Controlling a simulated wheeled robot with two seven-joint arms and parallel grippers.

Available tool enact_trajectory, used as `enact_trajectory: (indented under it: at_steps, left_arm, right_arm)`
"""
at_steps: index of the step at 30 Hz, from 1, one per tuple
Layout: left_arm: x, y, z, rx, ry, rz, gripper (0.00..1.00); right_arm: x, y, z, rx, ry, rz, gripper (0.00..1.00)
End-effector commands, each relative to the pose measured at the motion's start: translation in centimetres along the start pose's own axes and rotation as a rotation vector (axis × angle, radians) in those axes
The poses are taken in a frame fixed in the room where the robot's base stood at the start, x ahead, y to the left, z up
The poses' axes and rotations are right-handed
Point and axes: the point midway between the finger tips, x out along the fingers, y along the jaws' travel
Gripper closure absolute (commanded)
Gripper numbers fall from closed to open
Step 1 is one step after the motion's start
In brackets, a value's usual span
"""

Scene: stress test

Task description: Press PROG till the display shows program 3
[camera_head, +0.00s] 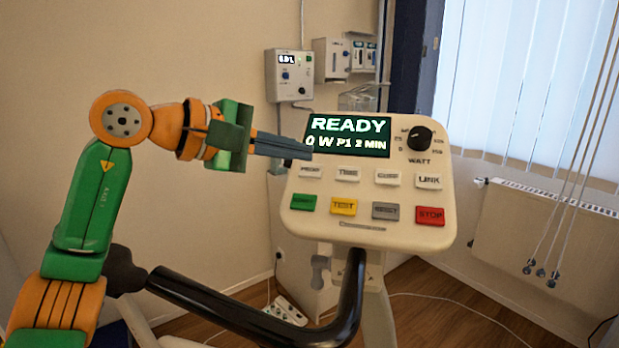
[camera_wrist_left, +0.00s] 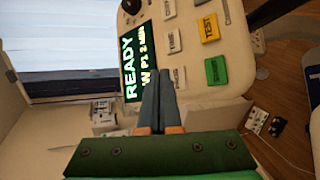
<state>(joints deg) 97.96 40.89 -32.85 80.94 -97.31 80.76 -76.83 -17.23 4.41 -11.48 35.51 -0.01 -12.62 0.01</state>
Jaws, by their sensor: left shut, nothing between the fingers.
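The console (camera_head: 440,200) has a dark display (camera_head: 348,135) that reads READY, 0 W, P1, 2 MIN. The white PROG button (camera_head: 310,172) is at the left of the upper button row, below the display's left edge; its label is blurred. My left gripper (camera_head: 309,150) is shut and empty, its dark fingers pointing right at the display's lower left edge, just above PROG. In the left wrist view the fingertips (camera_wrist_left: 160,76) overlap the display's edge beside the PROG button (camera_wrist_left: 179,77). I cannot tell whether they touch the console. My right gripper is in neither view.
To the right of PROG are TIME (camera_head: 347,174) and other white buttons. Below are green, yellow TEST (camera_head: 343,206), grey and red STOP (camera_head: 430,215) buttons. A WATT knob (camera_head: 419,139) is at upper right. A black handlebar (camera_head: 260,322) curves below the console.

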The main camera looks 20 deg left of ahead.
Motion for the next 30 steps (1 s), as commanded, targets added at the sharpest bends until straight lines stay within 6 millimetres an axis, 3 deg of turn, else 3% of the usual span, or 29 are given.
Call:
enact_trajectory:
  at_steps: [7,30]
  left_arm:
    - [0.89,-0.64,-0.68,0.000,0.001,0.000,1.00]
    - [0.89,-0.63,-0.68,0.000,0.001,0.000,1.00]
  right_arm:
    - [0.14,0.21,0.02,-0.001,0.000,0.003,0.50]
    - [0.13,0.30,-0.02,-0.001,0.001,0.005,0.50]
